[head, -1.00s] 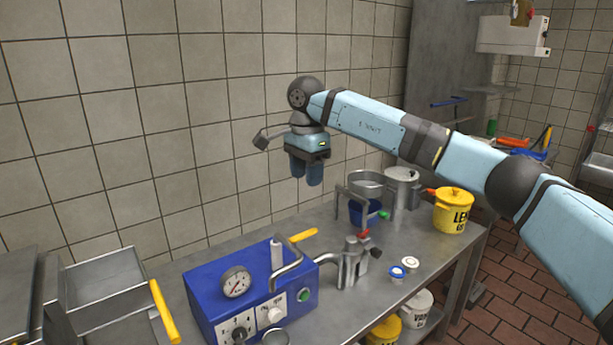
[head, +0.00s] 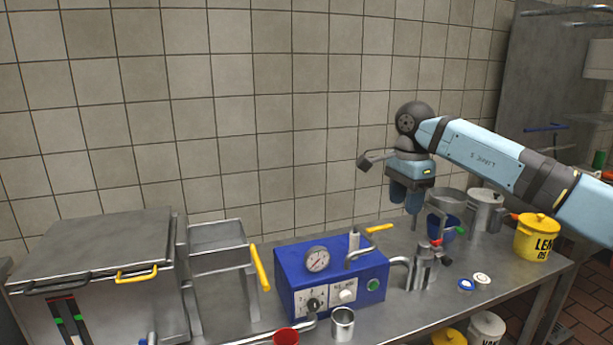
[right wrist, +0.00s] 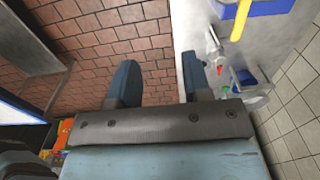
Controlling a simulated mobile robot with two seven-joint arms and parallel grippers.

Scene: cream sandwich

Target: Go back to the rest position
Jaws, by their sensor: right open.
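My right gripper (head: 406,207) hangs fingers down above the metal counter (head: 400,320), in front of the tiled wall. It is open, with nothing between its blue fingers. In the right wrist view the two fingers of the same gripper (right wrist: 158,75) stand well apart, with brick-red floor and the counter's edge beyond. My right arm reaches in from the right edge of the head view. My left gripper is not in view.
A blue machine with a gauge (head: 335,272) stands on the counter. A metal tap-like fitting (head: 421,268), a blue pot (head: 447,226), a steel pot (head: 485,205) and a yellow bucket (head: 538,238) stand to its right. A lidded metal appliance (head: 95,245) is at left.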

